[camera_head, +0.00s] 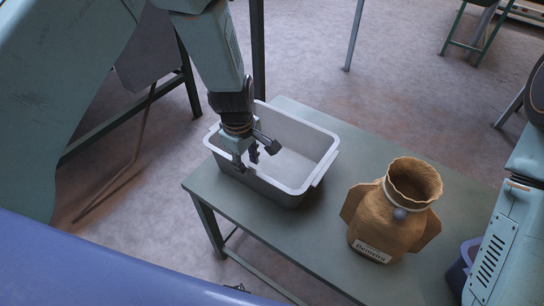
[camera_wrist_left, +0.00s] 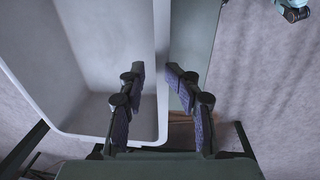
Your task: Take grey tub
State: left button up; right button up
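The grey tub (camera_head: 318,172) stands on the table with its pale rim up, and it looks empty. My left gripper (camera_head: 253,156) is at the tub's left end, pointing down at the rim. In the left wrist view its two dark fingers (camera_wrist_left: 162,84) are apart. The tub's wall (camera_wrist_left: 161,45) shows between them, with one finger over the tub's inside and the other over the outside. I cannot tell whether the fingers touch the wall. My right gripper is not in view.
The tub is on a green table (camera_head: 290,245). A brown sack (camera_head: 385,222) with a label stands to the right of the tub, with a gap between. A purple container (camera_head: 460,268) is partly visible at the right. Other metal stands are behind.

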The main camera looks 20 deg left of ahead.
aim_at(252, 180)
pick_arm(q)
jog(key=f, duration=0.2)
jog(key=shift+s+a+f, duration=0.2)
jog(key=shift+s+f, duration=0.05)
jog(key=shift+f, duration=0.15)
jog(key=f, duration=0.1)
jog(key=w+d+f+b, duration=0.1)
jog(key=shift+f, duration=0.3)
jog(key=f, duration=0.4)
jog(key=shift+a+b, duration=0.3)
jog(key=shift+b, duration=0.1)
jog(key=shift+w+d+f, duration=0.15)
jog(key=shift+w+d, duration=0.05)
jog(key=shift+w, duration=0.05)
jog(key=shift+s+a+r, duration=0.15)
jog(key=shift+s+r, duration=0.1)
jog(key=shift+c, duration=2)
jog(key=shift+w+f, duration=0.15)
grip_shut()
